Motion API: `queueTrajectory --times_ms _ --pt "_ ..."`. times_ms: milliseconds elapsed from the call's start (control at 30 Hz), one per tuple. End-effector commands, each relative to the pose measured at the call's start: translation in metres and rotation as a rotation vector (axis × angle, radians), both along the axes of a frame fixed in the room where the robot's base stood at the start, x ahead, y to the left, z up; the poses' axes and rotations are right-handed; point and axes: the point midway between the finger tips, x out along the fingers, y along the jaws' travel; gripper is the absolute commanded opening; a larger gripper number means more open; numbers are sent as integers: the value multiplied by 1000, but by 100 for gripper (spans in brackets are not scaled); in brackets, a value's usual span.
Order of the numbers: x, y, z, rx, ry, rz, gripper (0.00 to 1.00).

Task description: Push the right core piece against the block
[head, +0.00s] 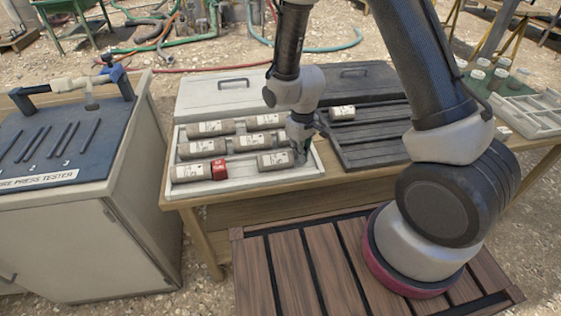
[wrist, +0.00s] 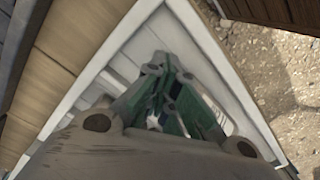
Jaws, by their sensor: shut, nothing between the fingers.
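The right core piece (head: 276,161) is a grey-brown cylinder with a white label. It lies in the front row of the white core box (head: 242,184). The red block (head: 219,169) stands to its left in the same row, with a gap between them. Another core piece (head: 191,173) lies left of the block. My gripper (head: 301,159) points down into the box at the right end of the right core piece; I cannot tell whether it touches. Its fingers are shut and empty. In the wrist view, my gripper (wrist: 155,120) is over the box corner, and no core is clearly visible.
Several labelled cores fill the rows behind. A dark box (head: 372,150) holding one core (head: 342,113) stands to the right on the wooden table (head: 217,208). A press tester cabinet (head: 90,230) stands at the left. A white divided tray (head: 530,115) is at the far right.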

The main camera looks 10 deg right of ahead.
Motion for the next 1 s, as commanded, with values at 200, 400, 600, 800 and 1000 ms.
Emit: queueTrajectory --times_ms 200,400,600,800,1000 --pt "0 10 0 0 -1 2 0" --pt "0 20 0 0 -1 3 0" --pt "0 28 0 0 -1 1 0" --pt "0 38 0 0 0 2 0" --pt "0 46 0 0 0 2 0"
